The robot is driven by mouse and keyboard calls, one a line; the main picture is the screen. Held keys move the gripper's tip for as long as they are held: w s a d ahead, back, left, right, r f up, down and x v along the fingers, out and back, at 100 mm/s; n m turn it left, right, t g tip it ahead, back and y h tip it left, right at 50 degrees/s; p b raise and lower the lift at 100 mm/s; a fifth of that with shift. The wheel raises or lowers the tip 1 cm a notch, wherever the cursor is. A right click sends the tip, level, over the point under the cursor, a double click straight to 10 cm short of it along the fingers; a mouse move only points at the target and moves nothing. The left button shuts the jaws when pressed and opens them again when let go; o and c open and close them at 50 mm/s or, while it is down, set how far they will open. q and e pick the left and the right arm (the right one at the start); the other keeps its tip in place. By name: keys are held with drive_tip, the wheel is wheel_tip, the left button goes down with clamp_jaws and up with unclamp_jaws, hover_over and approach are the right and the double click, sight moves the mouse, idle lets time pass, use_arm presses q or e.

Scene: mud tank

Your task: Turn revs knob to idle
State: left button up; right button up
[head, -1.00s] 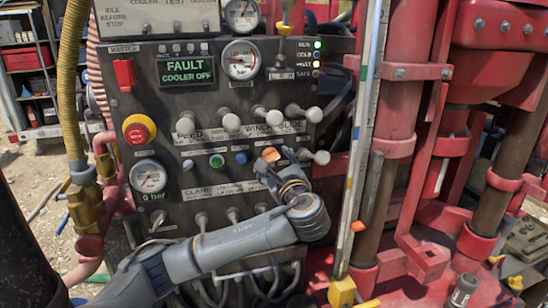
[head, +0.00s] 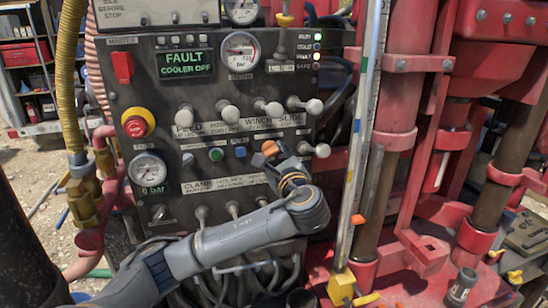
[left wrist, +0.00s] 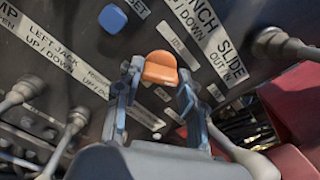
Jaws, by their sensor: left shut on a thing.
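The orange knob (head: 270,148), which I take to be the revs knob, sits on the dark control panel (head: 190,98) right of the blue button. My left gripper (head: 275,158) reaches it from below right. In the left wrist view, the knob (left wrist: 160,67) lies between the two fingertips of the gripper (left wrist: 159,70), which is shut on it. My right gripper is not in view.
Several grey levers (head: 231,112) stick out above the knob, with another (head: 314,150) close on its right. The blue button (head: 240,152) is just left. A red emergency stop (head: 138,122) is farther left. A display (head: 186,64) reads "FAULT COOLER OFF". Red rig columns (head: 400,100) stand at right.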

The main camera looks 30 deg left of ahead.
use_arm(q)
drive_tip(key=shift+f+n+b, duration=0.1)
drive_tip(key=shift+n+b, duration=3.65)
drive_tip(key=shift+n, duration=2.05)
drive_tip(key=o, duration=1.2)
drive_tip(key=shift+c, duration=0.2)
drive_tip(key=v, duration=1.2)
